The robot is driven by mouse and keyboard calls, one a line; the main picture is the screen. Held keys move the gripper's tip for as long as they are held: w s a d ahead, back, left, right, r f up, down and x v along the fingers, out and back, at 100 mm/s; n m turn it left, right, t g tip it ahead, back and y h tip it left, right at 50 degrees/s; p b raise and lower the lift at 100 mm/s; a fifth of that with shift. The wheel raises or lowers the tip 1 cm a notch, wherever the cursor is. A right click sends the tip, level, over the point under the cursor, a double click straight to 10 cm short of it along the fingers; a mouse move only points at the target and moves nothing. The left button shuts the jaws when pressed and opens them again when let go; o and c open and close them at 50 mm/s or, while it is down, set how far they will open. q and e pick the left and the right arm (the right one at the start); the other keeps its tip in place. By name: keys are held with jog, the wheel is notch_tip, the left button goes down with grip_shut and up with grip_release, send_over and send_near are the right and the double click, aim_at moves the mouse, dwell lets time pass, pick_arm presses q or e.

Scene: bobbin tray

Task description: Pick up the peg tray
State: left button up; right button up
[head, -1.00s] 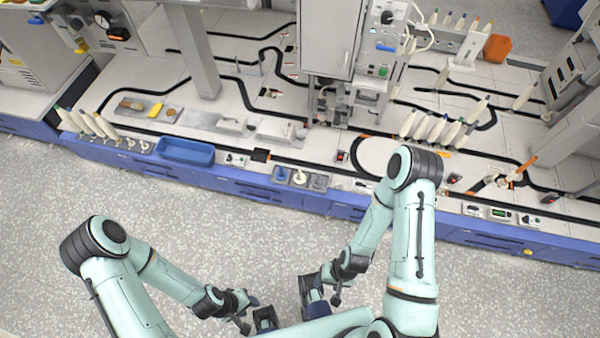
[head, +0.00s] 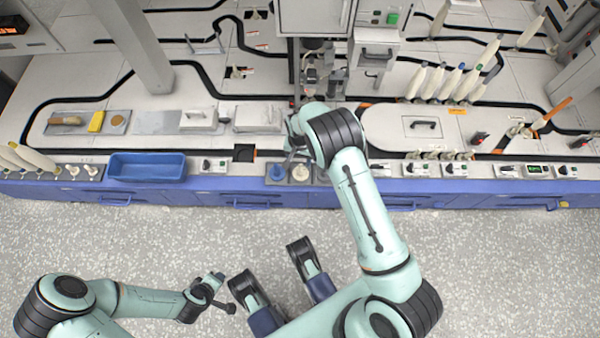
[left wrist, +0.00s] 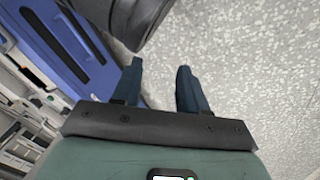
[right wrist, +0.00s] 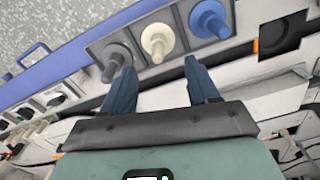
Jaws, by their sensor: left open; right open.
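The peg tray (head: 289,182) is a small grey tray at the bench's front edge in the head view. The left finger overlaps the tray near the grey peg; contact cannot be told. My right arm hides part of the tray in the head view. My left gripper (left wrist: 160,66) is open and empty over the floor.
A blue bin (head: 147,178) stands left of the tray on the bench edge. Small switch boxes (head: 416,169) and several cream bobbins (head: 433,82) are to the right. A machine column (head: 315,20) rises behind. The speckled floor in front is clear.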

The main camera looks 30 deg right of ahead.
aim_at(301, 169)
notch_tip(301, 169, down, 5)
jog(key=shift+r+b, duration=0.2)
jog(key=shift+b, duration=0.3)
jog(key=f, duration=0.1)
jog(key=f+b, duration=0.1)
jog(key=f, duration=0.1)
jog(key=f+b, duration=0.1)
jog(key=f, duration=0.1)
jog(key=shift+d+f, duration=0.15)
jog(key=shift+d, duration=0.1)
pick_arm(q)
jog(key=s+f+g, duration=0.2)
jog(key=s+f, duration=0.3)
jog(key=s, duration=0.1)
jog(key=shift+s+a+f, duration=0.15)
jog(key=shift+a, duration=0.3)
pick_arm(e)
grip_shut()
